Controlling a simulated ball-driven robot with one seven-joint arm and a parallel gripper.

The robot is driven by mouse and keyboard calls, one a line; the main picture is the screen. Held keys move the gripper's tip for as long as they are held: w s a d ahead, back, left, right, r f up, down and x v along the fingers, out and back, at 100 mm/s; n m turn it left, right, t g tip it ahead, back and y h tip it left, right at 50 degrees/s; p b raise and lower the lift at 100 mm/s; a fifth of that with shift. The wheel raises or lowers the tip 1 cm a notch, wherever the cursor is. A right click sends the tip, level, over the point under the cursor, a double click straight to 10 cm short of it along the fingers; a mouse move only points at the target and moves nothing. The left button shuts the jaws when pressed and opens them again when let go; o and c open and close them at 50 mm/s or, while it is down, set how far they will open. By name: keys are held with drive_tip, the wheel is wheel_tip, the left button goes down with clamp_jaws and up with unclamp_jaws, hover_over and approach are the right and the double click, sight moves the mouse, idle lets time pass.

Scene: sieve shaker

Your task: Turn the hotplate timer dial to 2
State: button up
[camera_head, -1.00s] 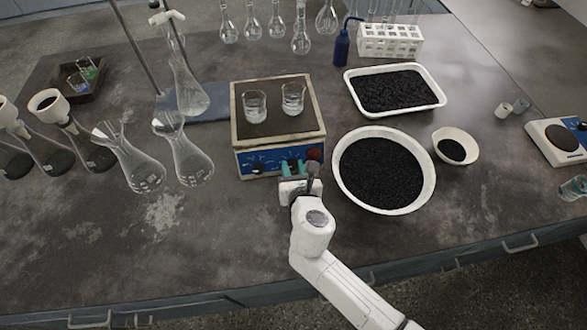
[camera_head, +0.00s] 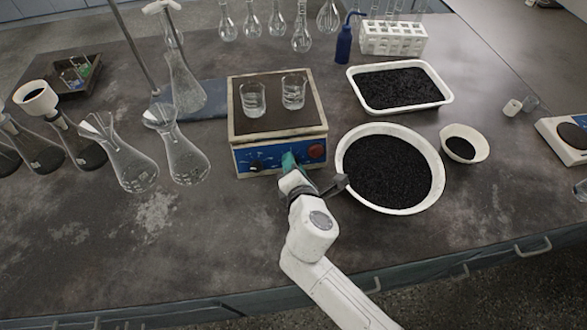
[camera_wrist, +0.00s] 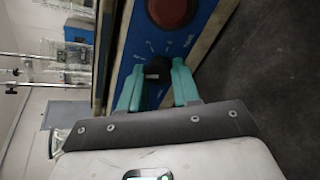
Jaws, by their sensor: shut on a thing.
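The hotplate (camera_head: 238,128) stands on the bench with a blue front panel. My gripper (camera_head: 289,161) is at the middle of that panel. In the wrist view, my gripper's teal fingers (camera_wrist: 157,80) are shut on a small black dial (camera_wrist: 155,71), one finger on each side. White marks surround the dial on the blue panel (camera_wrist: 148,48); they are too small to read, and I cannot tell which one the dial points at. In the head view my fingers hide the dial. A red round knob (camera_head: 316,151) is right of my gripper, and another dark knob (camera_head: 257,165) is to its left.
Two glass beakers (camera_head: 253,99) stand on the hotplate top. A white bowl of black granules (camera_head: 347,186) is close to the right of my wrist. Flasks (camera_head: 184,158) stand to the left. The bench in front is clear.

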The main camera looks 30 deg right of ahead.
drive_tip(key=shift+m+b, duration=1.1)
drive_tip(key=shift+m, duration=1.1)
drive_tip(key=o, duration=1.1)
drive_tip(key=shift+c, duration=0.2)
drive_tip(key=shift+s+a, duration=0.1)
drive_tip(key=v, duration=1)
drive_tip(key=shift+s, duration=0.25)
drive_tip(key=shift+a, duration=0.15)
